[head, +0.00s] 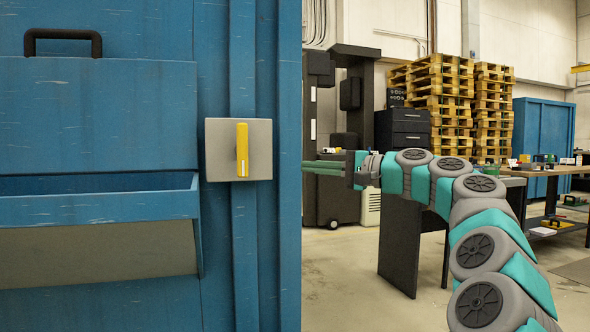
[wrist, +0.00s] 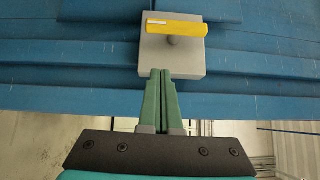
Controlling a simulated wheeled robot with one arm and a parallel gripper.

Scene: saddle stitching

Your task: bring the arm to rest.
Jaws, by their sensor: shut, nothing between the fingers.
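My gripper (head: 312,167) reaches left in the head view, with its green fingers near the right edge of the blue cabinet (head: 120,110). In the wrist view my gripper (wrist: 161,74) has its two green fingers pressed together with nothing between them. The fingertips point toward a grey plate (head: 215,150) with a yellow handle (head: 242,150) on the cabinet. The grey plate (wrist: 150,60) and the yellow handle (wrist: 175,28) also show in the wrist view. The handle stands upright in the head view. I cannot tell how far the fingertips are from the plate.
A blue bin with a sloped front (head: 100,207) and a black pull handle (head: 62,34) are on the cabinet at left. Stacked pallets (head: 440,90), a black drawer unit (head: 403,128) and a workbench (head: 560,172) stand behind my arm. Some floor (head: 340,270) is clear at the lower middle.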

